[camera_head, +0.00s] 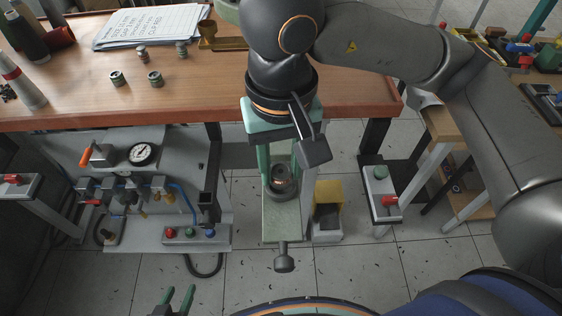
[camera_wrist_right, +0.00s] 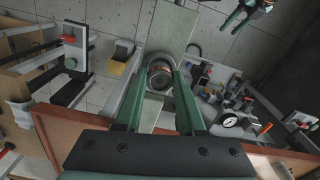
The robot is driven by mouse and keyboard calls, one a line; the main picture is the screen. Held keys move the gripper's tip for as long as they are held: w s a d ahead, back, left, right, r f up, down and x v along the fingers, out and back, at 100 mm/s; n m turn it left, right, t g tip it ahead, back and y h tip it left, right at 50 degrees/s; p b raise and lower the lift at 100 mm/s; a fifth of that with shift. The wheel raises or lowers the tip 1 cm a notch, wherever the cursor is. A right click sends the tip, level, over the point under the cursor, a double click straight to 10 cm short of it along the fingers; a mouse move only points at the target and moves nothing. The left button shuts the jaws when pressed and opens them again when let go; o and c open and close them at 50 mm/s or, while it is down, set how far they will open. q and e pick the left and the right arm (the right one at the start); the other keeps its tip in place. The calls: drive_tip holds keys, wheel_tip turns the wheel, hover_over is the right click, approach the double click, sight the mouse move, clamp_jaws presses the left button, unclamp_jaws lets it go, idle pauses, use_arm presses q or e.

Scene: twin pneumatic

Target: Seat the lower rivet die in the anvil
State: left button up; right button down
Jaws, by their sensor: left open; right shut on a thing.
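My right gripper (camera_head: 283,178) points down past the table's front edge. In the right wrist view its two green fingers (camera_wrist_right: 160,85) are shut on a small round metal piece, seemingly the lower rivet die (camera_wrist_right: 160,68). The die also shows in the head view (camera_head: 282,174), over a dark round seat, seemingly the anvil (camera_head: 283,190), on a pale green bar (camera_head: 282,222). I cannot tell whether the die touches the anvil or is inside it. My left gripper (camera_head: 178,299) is open and empty at the bottom left, away from the bar; it also shows in the right wrist view (camera_wrist_right: 248,14).
The wooden table (camera_head: 215,88) carries several small metal cylinders (camera_head: 155,79), papers (camera_head: 150,25) and bottles. A panel with a gauge (camera_head: 142,153) and hoses stands left of the bar. A yellow-topped box (camera_head: 328,192) and a red-handled switch post (camera_head: 382,195) stand right.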

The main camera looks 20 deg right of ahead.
sight(281, 173)
use_arm(q)
drive_tip(key=shift+f+b, duration=1.05)
drive_tip(key=shift+f, duration=0.1)
use_arm(e)
drive_tip(key=shift+f, duration=1)
use_arm(q)
drive_tip(key=shift+r, duration=0.1)
use_arm(e)
drive_tip(key=shift+c, duration=2.1)
unclamp_jaws()
drive_tip(key=shift+r, duration=0.75)
use_arm(q)
drive_tip(key=r, duration=0.1)
drive_tip(key=d+r+p, duration=0.1)
drive_tip(key=w+r, duration=0.1)
drive_tip(key=shift+d+r+h+p, duration=0.1)
drive_tip(key=shift+d+h+p, duration=0.2)
drive_tip(key=shift+p, duration=0.1)
use_arm(e)
wheel_tip(281, 173, up, 11)
